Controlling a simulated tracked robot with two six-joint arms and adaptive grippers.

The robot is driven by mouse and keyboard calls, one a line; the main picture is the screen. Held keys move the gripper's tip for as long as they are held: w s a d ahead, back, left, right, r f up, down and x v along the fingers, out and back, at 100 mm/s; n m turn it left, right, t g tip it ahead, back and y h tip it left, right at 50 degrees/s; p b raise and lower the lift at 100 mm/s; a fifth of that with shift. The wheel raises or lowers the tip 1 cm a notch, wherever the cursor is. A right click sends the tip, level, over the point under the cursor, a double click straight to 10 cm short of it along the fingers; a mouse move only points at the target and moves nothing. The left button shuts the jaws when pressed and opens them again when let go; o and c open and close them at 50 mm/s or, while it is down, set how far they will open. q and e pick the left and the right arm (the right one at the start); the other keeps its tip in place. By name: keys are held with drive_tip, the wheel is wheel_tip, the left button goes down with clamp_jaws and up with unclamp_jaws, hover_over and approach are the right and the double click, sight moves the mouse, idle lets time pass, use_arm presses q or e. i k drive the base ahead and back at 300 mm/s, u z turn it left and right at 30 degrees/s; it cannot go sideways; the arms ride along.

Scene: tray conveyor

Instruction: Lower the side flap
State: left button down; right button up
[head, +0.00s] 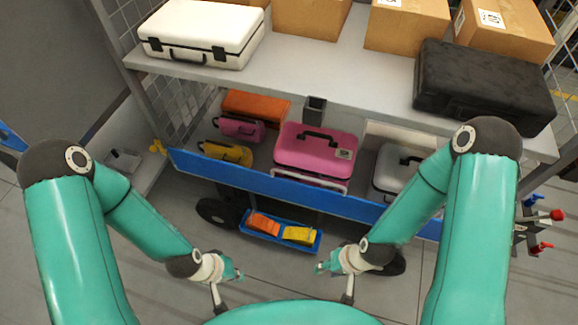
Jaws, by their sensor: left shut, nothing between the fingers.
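The side flap looks to be the long blue panel (255,176) along the front of the cart's lower shelf, in the head view. It stands up as a low wall in front of the cases; its right end is hidden behind my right arm. A yellow latch-like part (157,147) sits by its left end. My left gripper (238,272) is shut and empty, below and apart from the panel in the picture. My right gripper (322,267) is also below and apart from the panel; its fingers are too small to read.
A pink case (316,148), a silver case (398,172) and smaller bags stand behind the panel. The upper shelf (330,72) holds a white case (202,32), a black case (484,85) and cardboard boxes. A blue tray (262,238) with wheel chocks sits below, near dark wheels.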

sight(344, 205)
drive_tip(key=u, duration=0.05)
drive_tip(key=k, duration=0.55)
drive_tip(key=u, duration=0.45)
drive_tip(key=i, duration=1.25)
drive_tip(key=z, duration=0.65)
